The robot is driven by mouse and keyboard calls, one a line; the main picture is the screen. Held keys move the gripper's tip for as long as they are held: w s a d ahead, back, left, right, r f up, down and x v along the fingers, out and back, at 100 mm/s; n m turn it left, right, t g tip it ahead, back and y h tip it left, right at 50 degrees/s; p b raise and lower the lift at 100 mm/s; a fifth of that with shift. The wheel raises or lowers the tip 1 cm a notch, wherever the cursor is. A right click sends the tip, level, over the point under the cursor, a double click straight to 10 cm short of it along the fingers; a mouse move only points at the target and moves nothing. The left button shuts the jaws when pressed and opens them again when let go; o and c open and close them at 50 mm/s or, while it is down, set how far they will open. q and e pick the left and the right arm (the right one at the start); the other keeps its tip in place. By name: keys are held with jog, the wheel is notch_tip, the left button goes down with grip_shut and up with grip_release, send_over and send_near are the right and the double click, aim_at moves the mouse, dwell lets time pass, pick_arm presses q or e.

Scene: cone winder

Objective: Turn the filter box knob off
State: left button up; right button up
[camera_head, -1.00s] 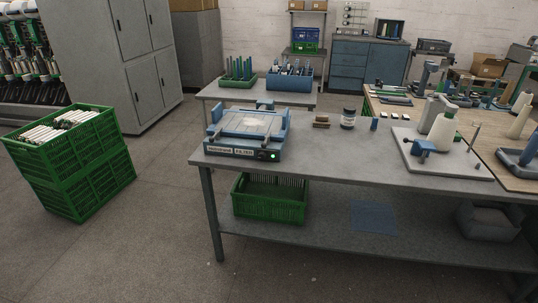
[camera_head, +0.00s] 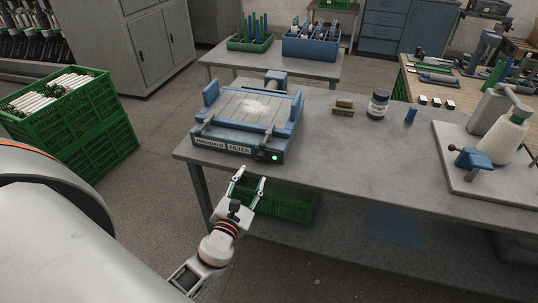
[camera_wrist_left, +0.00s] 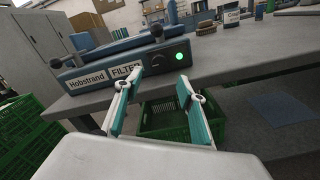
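The blue and grey filter box (camera_head: 250,115) sits on the grey table's near left part, labelled "Hobstrand FILTER" on its front. The dark knob (camera_head: 260,156) is at the right end of the front face, beside a lit green lamp (camera_head: 275,157). In the left wrist view the knob (camera_wrist_left: 160,60) shows just beyond the fingers, with the green lamp (camera_wrist_left: 180,56) to its right. My left gripper (camera_head: 247,184) is open and empty, in front of and below the box front, apart from the knob. It also shows in the left wrist view (camera_wrist_left: 156,92). My right gripper is not in view.
The table's front edge (camera_head: 330,177) runs close to my left gripper. A green crate (camera_head: 290,206) stands on the shelf below.

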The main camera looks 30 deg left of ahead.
aim_at(260, 159)
pick_arm(q)
jog(key=x, duration=0.7)
jog(key=shift+w+r+p, duration=0.1)
jog(key=shift+w+p, duration=0.05)
jog(key=shift+p, duration=0.15)
jog(key=c, duration=1.1)
